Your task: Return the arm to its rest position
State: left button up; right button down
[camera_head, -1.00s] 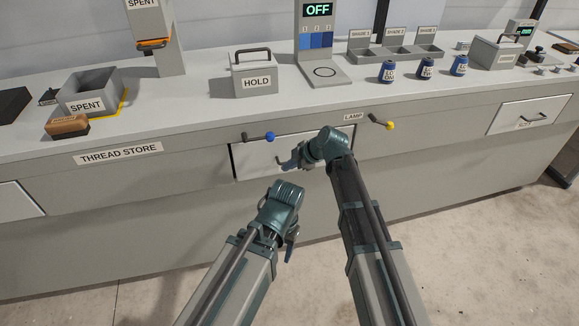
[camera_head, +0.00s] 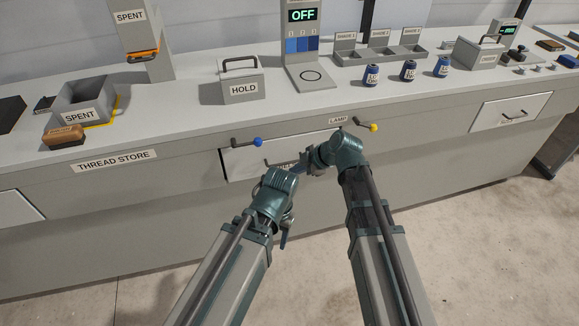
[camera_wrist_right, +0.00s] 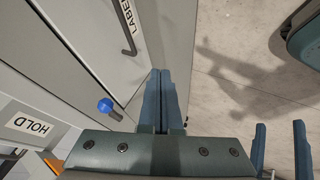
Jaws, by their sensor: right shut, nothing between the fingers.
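My right gripper (camera_head: 305,168) points left in front of the drawer (camera_head: 238,164) below the counter edge. In the right wrist view its two blue fingers (camera_wrist_right: 161,95) lie together with nothing between them, beside the drawer front and apart from its dark handle (camera_wrist_right: 128,32). My left gripper (camera_head: 285,238) hangs downward from its wrist, just left of and below the right one. In the right wrist view its fingers (camera_wrist_right: 279,148) stand apart, with nothing visible between them. My arms partly hide the drawer front in the head view.
A blue-knobbed lever (camera_head: 257,142) and a yellow-knobbed lever (camera_head: 373,127) project from the counter front near the right gripper. The HOLD box (camera_head: 240,88), SPENT bin (camera_head: 80,116) and several blue spools (camera_head: 408,70) stand on top. The floor (camera_head: 480,260) is clear.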

jog(key=s+d+f+m+g+h, duration=0.2)
jog(key=s+d+m+h, duration=0.2)
jog(key=s+d+m, duration=0.5)
jog(key=s+d+f+m+g+h, duration=0.1)
jog(key=s+d+f+m+h, duration=0.2)
jog(key=s+d+m, duration=0.6)
jog(key=s+a+n+g+h, duration=0.1)
jog(key=s+a+n, duration=0.15)
jog(key=a, duration=0.95)
notch_tip(320, 180, up, 13)
jog(key=p, duration=1.3)
jog(key=shift+d+r+m, duration=0.15)
jog(key=shift+d+m, duration=0.1)
jog(key=shift+m, duration=0.2)
jog(key=shift+s, duration=0.1)
